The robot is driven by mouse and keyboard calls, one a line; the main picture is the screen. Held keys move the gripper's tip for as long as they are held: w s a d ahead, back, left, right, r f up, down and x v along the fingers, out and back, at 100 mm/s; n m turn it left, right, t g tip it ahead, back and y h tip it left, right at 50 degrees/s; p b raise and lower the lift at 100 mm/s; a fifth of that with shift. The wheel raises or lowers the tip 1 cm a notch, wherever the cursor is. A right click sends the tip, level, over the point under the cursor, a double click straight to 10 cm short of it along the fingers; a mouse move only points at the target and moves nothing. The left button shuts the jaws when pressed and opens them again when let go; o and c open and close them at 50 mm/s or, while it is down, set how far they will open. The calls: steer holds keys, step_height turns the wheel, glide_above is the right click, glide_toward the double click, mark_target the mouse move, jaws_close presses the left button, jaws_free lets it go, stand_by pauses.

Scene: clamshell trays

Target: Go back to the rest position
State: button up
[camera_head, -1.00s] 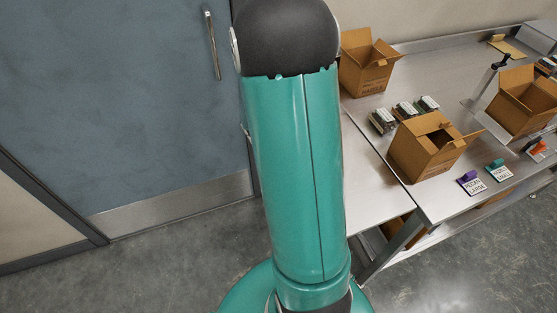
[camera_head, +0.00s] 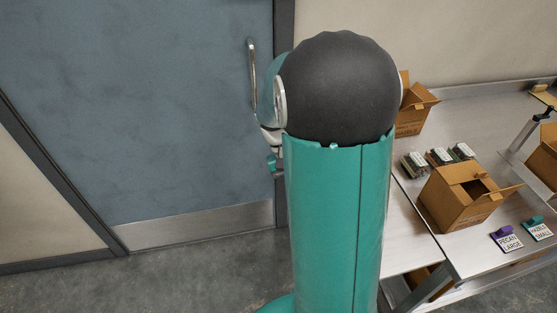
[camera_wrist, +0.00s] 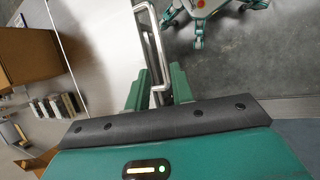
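My gripper (camera_wrist: 147,12) points toward the top of the wrist view. Its two green side pieces stand apart, with bright bent metal bars close together between them. I see no tray or box held there. How far the finger ends are parted is not clear. In the head view my thick teal arm with its dark round joint fills the middle. A small teal and white part of my arm shows at its left, in front of the door, and the gripper itself is mostly hidden.
A blue-grey door (camera_head: 150,110) with an upright handle (camera_head: 252,80) is at the left. At the right, a steel table (camera_head: 480,120) bears an open carton (camera_head: 455,205), several clamshell trays (camera_head: 438,157), and purple (camera_head: 507,240) and teal (camera_head: 538,228) label stands. Bare floor (camera_head: 190,275) lies below the door.

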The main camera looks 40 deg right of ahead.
steer(key=s+a+r+n+t, duration=0.2)
steer(key=a+r+t, duration=0.3)
steer(key=a+r, duration=0.3)
steer(key=s+a+r+n+t+y, duration=0.1)
steer(key=a+r+t, duration=0.5)
steer(key=a, duration=0.6)
steer(key=shift+s+a+r+n, duration=0.25)
steer(key=shift+s+r+n, duration=0.55)
steer(key=shift+n, duration=0.4)
steer(key=shift+w+d+r, duration=0.1)
